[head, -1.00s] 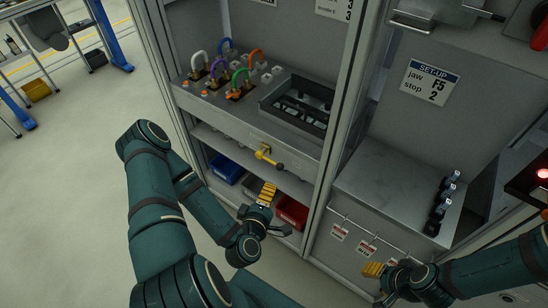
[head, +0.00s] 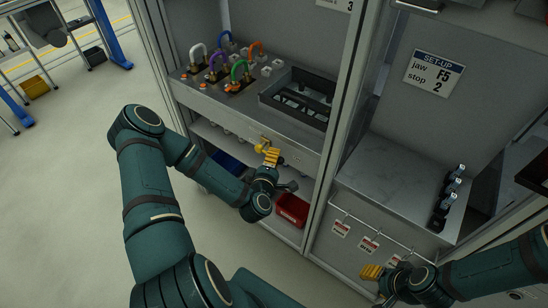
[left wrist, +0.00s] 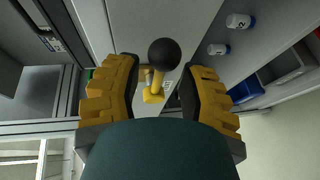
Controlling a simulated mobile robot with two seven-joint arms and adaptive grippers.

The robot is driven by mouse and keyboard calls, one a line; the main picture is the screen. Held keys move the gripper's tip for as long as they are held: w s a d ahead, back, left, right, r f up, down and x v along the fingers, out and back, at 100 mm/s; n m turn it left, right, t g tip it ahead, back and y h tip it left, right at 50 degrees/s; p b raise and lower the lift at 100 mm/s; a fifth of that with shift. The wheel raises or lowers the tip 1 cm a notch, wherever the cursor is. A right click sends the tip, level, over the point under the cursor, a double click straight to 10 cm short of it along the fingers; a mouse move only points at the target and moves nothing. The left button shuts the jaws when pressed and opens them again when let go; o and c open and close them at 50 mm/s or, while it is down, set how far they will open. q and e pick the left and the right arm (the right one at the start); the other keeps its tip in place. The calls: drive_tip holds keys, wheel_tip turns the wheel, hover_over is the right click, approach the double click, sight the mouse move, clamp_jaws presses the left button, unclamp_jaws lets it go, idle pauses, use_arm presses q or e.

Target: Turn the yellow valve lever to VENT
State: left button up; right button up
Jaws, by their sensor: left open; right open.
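The yellow valve lever (head: 261,148) sits on the front face of the grey panel below the hose console. In the left wrist view its yellow base (left wrist: 152,97) and dark ball knob (left wrist: 163,53) show. My left gripper (head: 271,156) is at the lever and hides part of it in the head view. In the left wrist view my left gripper (left wrist: 160,68) is open, with the knob between its yellow fingers and gaps visible on both sides. The lettering by the valve is too small to read. My right gripper (head: 373,272) is open and empty at the lower right.
The console above carries coloured hose loops (head: 238,68) and a dark open tray (head: 297,98). A red bin (head: 292,210) and a blue bin (head: 228,162) stand on the shelf below. A cabinet post (head: 335,125) rises to the right. Tags (head: 340,228) hang near my right gripper.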

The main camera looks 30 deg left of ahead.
use_arm(q)
drive_tip(key=shift+x, duration=0.85)
clamp_jaws()
